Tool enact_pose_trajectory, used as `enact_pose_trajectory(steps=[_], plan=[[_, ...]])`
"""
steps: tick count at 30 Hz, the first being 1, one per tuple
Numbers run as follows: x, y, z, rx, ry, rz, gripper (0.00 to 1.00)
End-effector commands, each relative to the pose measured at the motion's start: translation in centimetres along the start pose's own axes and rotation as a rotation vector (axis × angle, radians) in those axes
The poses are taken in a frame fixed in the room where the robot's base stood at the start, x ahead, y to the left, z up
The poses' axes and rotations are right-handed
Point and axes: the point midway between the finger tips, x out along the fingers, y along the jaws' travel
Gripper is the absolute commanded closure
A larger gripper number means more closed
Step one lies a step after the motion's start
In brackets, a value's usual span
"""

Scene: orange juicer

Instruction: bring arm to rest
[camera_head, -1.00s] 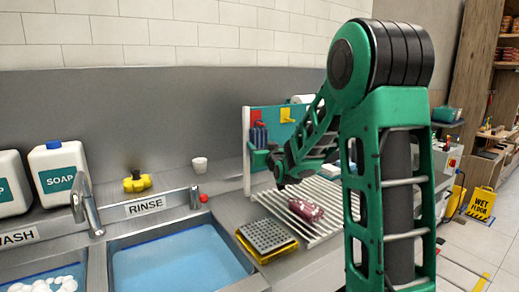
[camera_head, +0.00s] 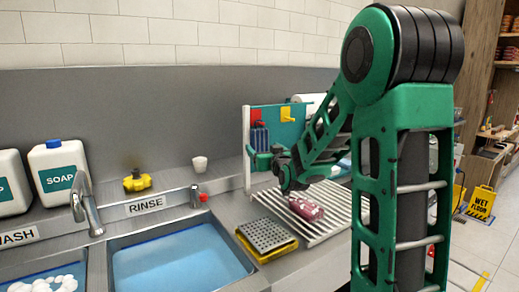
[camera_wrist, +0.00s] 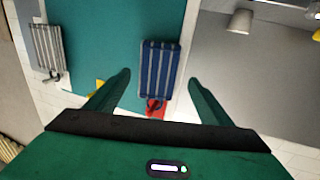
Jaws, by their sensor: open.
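My green arm stands on the right in the head view and bends down toward the drying rack. My gripper (camera_head: 262,160) is in front of the teal pegboard, near its lower left. In the wrist view my gripper (camera_wrist: 160,92) has its two green fingers spread wide apart. A blue striped cloth (camera_wrist: 160,72) on a red hook (camera_wrist: 156,107) shows between and beyond the fingers. No held object shows between them.
The teal pegboard (camera_head: 283,132) stands behind the ribbed drying rack (camera_head: 325,226). A pinkish-red item (camera_head: 306,208) lies on the rack. A grey grater-like tray (camera_head: 266,236) sits beside the rinse sink (camera_head: 180,268). Soap bottles (camera_head: 58,178) stand at left.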

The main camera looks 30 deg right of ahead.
Motion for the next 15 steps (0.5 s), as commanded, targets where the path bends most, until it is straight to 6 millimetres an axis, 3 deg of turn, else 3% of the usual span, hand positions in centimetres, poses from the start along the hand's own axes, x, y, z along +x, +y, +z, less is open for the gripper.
enact_pose_trajectory(steps=[6,15], plan=[[-4.0,0.0,0.0,0.001,0.001,0.001,0.26],[-6.5,0.0,0.1,0.000,0.000,0.001,0.26]])
